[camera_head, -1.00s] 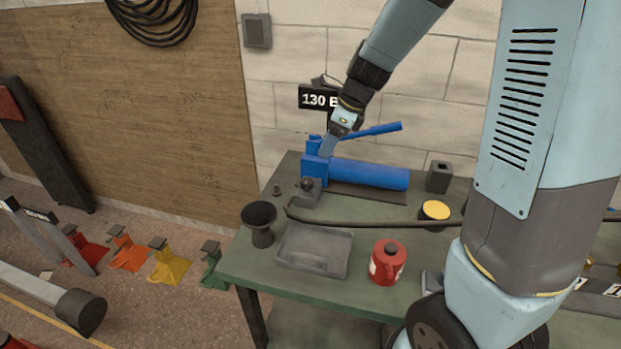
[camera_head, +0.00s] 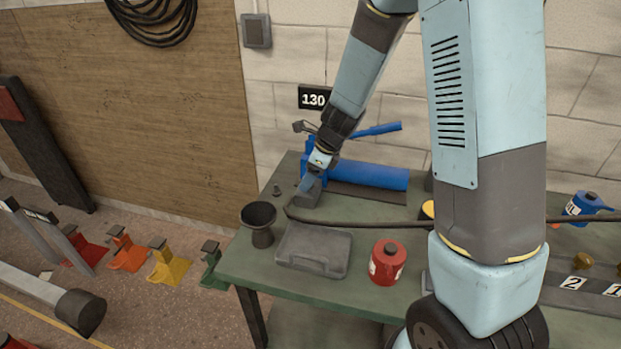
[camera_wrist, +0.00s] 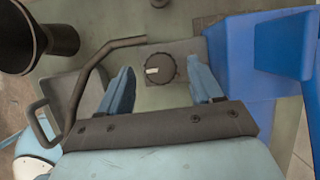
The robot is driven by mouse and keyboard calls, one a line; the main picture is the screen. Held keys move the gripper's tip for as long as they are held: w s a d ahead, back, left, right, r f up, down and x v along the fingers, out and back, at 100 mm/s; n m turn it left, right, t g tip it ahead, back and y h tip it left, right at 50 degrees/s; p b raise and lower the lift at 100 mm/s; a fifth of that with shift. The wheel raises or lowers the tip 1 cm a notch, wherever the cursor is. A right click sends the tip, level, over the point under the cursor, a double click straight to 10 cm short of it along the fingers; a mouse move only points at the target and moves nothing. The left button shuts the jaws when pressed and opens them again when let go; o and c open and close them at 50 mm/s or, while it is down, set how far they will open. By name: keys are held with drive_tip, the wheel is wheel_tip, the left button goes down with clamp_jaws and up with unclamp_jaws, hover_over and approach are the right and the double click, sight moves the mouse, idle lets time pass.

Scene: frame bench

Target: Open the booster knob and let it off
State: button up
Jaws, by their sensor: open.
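The booster knob (camera_wrist: 160,69) is a round dark knob with a white mark, on a grey block beside the blue pump. It shows in the wrist view between and just beyond my open fingers. My gripper (camera_wrist: 158,90) is open, one blue finger on each side of the knob's line, with nothing held. In the head view my gripper (camera_head: 309,185) is low over the block in front of the blue booster pump (camera_head: 370,175). My gripper and wrist hide the knob in that view. I cannot tell whether the fingers touch the knob.
A dark hose (camera_head: 370,222) runs across the green bench (camera_head: 240,268). A black funnel-shaped cup (camera_head: 259,215), a grey tray (camera_head: 313,250) and a red canister (camera_head: 387,262) stand near the front. A blue lever (camera_head: 375,129) rises above the pump.

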drive_tip(key=shift+a+f, duration=0.2)
drive_tip(key=shift+f, duration=0.3)
drive_tip(key=shift+c, duration=0.2)
